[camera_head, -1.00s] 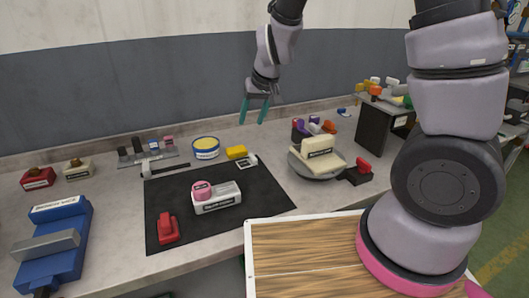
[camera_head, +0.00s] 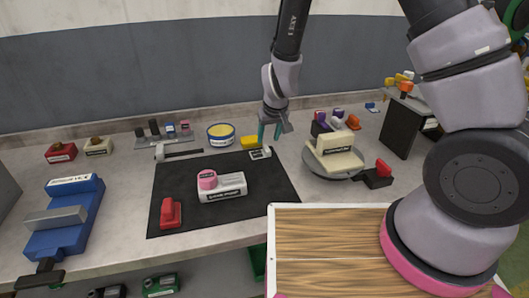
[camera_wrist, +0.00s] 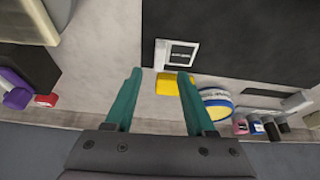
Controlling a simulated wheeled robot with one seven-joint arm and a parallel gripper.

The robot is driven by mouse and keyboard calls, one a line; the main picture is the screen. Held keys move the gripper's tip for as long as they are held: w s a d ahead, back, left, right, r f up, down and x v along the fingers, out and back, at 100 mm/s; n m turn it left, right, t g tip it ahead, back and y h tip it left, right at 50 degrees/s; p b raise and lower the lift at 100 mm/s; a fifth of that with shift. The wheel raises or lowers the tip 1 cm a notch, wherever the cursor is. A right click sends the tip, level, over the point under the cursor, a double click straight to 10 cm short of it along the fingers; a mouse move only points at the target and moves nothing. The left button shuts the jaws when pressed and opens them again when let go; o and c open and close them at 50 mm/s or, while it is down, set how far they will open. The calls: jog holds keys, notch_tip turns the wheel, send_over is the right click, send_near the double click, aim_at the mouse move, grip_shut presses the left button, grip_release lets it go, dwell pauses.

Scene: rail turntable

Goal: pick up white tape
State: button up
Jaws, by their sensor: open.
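No label reading as white tape is legible. A small white square piece with a dark labelled face (camera_head: 261,153) lies at the back right corner of the black mat (camera_head: 245,205); it also shows in the wrist view (camera_wrist: 179,54). A white block (camera_head: 228,186) with a pink round piece (camera_head: 207,179) stands mid-mat. I cannot tell which is the tape. My gripper (camera_head: 270,132) is open and empty, above the bench behind the small square piece. In the wrist view its teal fingertips (camera_wrist: 160,73) are apart, with a yellow block (camera_wrist: 174,84) beyond them.
A blue-and-white tin (camera_head: 221,134) stands left of the yellow block. A round turntable (camera_head: 345,174) bearing a cream block stands right of the mat. A red piece (camera_head: 170,212) lies on the mat. A blue vise (camera_head: 65,217) is at left. The mat's middle back is clear.

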aim_at(266, 146)
jog(key=shift+w+x, duration=0.2)
jog(key=shift+x, duration=1.2)
jog(key=shift+w+x, duration=0.15)
jog(key=shift+x, duration=1.2)
jog(key=shift+r, duration=0.2)
grip_shut()
